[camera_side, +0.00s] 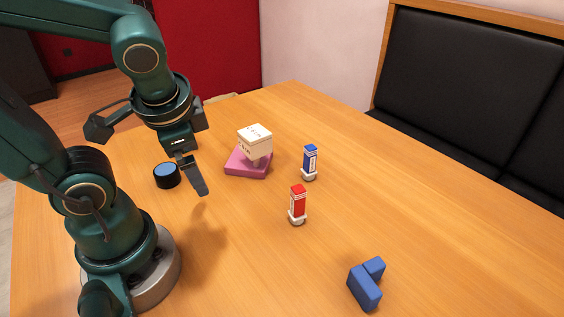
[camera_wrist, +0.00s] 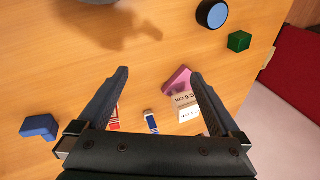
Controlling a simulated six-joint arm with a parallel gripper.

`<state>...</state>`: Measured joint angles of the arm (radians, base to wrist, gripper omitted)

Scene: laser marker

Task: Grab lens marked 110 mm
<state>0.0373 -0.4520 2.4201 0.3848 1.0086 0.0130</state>
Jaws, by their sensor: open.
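A short black cylinder with a pale blue glassy top, which looks like a lens (camera_side: 167,175), stands on the table beside my arm. It also shows at the top of the wrist view (camera_wrist: 212,13). No 110 mm marking can be read on it in either view. My gripper (camera_side: 193,172) hangs above the table, just right of the lens in the side view, and is apart from it. In the wrist view its two fingers (camera_wrist: 160,73) are spread wide with nothing held between them. The lens lies beyond the right fingertip there.
A cream box (camera_side: 255,139) rests on a pink block (camera_side: 246,165). A blue tube (camera_side: 310,158) and a red tube (camera_side: 297,202) stand to its right. A blue L-shaped block (camera_side: 364,287) is nearer. A green cube (camera_wrist: 239,41) sits near the lens.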

